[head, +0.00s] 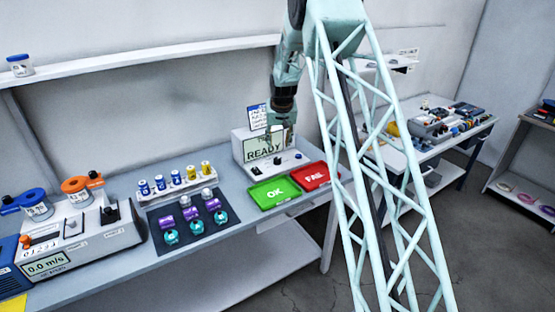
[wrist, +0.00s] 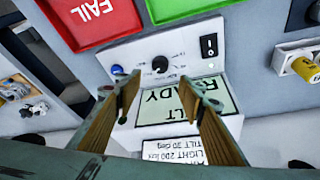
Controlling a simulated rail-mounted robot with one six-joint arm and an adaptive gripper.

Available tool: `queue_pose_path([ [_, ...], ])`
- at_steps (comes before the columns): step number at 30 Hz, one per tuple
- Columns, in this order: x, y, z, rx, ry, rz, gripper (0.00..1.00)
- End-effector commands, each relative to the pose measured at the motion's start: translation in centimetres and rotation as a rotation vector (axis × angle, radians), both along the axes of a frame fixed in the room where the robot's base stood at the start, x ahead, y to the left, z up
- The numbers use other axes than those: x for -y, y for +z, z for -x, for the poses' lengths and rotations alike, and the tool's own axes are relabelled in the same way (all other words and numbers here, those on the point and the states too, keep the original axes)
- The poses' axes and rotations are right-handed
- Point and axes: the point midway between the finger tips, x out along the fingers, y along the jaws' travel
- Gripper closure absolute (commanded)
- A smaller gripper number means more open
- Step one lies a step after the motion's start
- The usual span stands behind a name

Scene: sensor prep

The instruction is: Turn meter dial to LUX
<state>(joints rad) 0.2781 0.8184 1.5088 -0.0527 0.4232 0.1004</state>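The meter (head: 243,154) is a pale box with a lit screen (head: 264,146) reading READY, standing at the back of the bench. Its round black dial (wrist: 160,64) is on the control panel, with blue marks beside it. The labels around it are too small to read, so I cannot tell where it points. My gripper (wrist: 165,86) is open and empty, its two fingers apart, with the dial showing beyond the gap between them. In the head view my gripper (head: 281,136) hangs in front of the screen, above the panel.
A green OK tray (head: 265,200) and a red FAIL tray (head: 303,186) lie in front of the meter. A black switch (wrist: 208,45) shares its panel. A dark mat (head: 231,215) with several sensors and a battery rack (head: 205,183) stand to the left.

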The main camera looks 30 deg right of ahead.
Motion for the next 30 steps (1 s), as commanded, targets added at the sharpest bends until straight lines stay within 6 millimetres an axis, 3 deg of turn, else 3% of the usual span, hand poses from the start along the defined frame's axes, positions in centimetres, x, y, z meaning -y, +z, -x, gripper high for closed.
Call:
queue_pose_path([
  [30, 1.2, -8.6, -3.4, 0.0, 0.0, 0.0, 0.64],
])
